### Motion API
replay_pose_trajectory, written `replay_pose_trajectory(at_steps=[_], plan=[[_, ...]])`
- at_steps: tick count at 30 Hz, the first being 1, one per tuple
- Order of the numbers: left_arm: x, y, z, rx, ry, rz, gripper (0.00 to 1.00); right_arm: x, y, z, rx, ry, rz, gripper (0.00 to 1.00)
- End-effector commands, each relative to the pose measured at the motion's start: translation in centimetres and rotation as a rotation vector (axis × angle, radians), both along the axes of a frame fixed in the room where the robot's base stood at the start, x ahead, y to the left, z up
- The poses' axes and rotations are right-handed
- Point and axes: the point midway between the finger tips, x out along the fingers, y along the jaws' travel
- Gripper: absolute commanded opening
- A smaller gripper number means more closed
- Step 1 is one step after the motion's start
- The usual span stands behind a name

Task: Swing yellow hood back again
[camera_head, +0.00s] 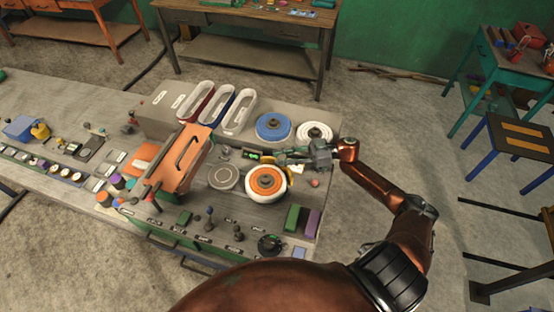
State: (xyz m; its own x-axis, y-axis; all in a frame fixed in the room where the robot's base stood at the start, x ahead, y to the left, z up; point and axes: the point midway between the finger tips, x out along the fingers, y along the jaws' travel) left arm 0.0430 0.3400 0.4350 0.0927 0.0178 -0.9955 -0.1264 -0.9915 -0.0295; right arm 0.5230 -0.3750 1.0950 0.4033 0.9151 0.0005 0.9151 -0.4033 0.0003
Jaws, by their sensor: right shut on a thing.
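My right gripper (283,157) comes in from the right over the bench and points left. It is shut, its fingers low behind the orange and white wheel (267,181). A small yellow piece (291,175), which looks like part of the yellow hood, shows just below the fingers at the wheel's right rear edge. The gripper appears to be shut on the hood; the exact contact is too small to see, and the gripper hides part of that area. My left gripper is not in view.
A blue wheel (273,126) and a white wheel (315,132) lie behind the gripper. A grey disc (223,176) is left of the orange wheel. An orange cover with a dark handle (180,160) stands further left. Green (292,217) and purple (312,222) blocks are at the front right.

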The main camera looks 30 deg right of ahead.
Motion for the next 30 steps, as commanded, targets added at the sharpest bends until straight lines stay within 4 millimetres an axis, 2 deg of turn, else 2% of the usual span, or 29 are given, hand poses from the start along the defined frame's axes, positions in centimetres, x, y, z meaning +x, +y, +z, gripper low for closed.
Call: replay_pose_trajectory(at_steps=[8,9,16,25,30], plan=[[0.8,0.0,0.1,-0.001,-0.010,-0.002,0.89,0.1,-0.1,0.1,-0.001,0.000,-0.002,0.00],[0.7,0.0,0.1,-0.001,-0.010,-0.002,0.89,0.1,-0.1,0.1,-0.001,0.000,-0.002,0.23],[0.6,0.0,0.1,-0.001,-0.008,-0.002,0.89,0.1,0.0,0.0,-0.001,0.000,0.001,0.39],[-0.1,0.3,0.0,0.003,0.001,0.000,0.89,0.1,0.1,0.1,-0.001,0.000,0.001,0.40],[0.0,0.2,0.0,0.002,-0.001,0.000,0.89,0.1,0.0,1.7,-0.004,-0.001,0.002,0.40]])
